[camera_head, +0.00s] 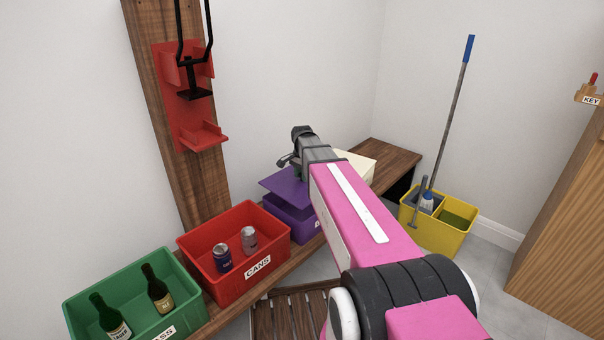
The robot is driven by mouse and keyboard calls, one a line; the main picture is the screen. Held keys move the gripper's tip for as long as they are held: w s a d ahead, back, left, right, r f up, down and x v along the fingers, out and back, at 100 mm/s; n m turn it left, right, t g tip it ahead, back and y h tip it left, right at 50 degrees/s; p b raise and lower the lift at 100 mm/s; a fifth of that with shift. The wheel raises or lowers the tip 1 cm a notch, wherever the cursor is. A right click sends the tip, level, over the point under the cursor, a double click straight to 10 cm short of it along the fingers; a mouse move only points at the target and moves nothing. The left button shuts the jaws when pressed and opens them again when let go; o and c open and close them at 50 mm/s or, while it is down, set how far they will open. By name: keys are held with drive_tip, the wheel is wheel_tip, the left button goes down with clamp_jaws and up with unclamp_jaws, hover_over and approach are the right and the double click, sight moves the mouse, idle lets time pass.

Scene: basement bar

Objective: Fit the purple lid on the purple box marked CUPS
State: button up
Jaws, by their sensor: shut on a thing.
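The purple lid (284,188) is a flat plate above the purple box (291,222), covering most of its opening from this view. The lid looks apart from the rim, with its far left corner sticking out past the box. My gripper (292,164) is shut on the lid at its far side; the fingertips are small and partly hidden. The box stands on the wooden bench, right of the red crate. My pink arm hides the box's right part and most of its label, so CUPS cannot be read.
A red crate marked CANS (212,275) holds two cans. A green crate (80,305) with two bottles stands left of it. A cream box (358,163) is behind my arm. A yellow mop bucket (428,232) stands right. A red wall press (188,92) hangs above.

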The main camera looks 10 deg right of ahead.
wheel_tip(320, 180, down, 7)
drive_tip(key=shift+r, duration=0.2)
idle(0.7)
idle(0.5)
drive_tip(key=o, duration=1.1)
drive_tip(key=shift+c, duration=0.2)
wheel_tip(320, 180, up, 11)
drive_tip(key=shift+f, duration=0.1)
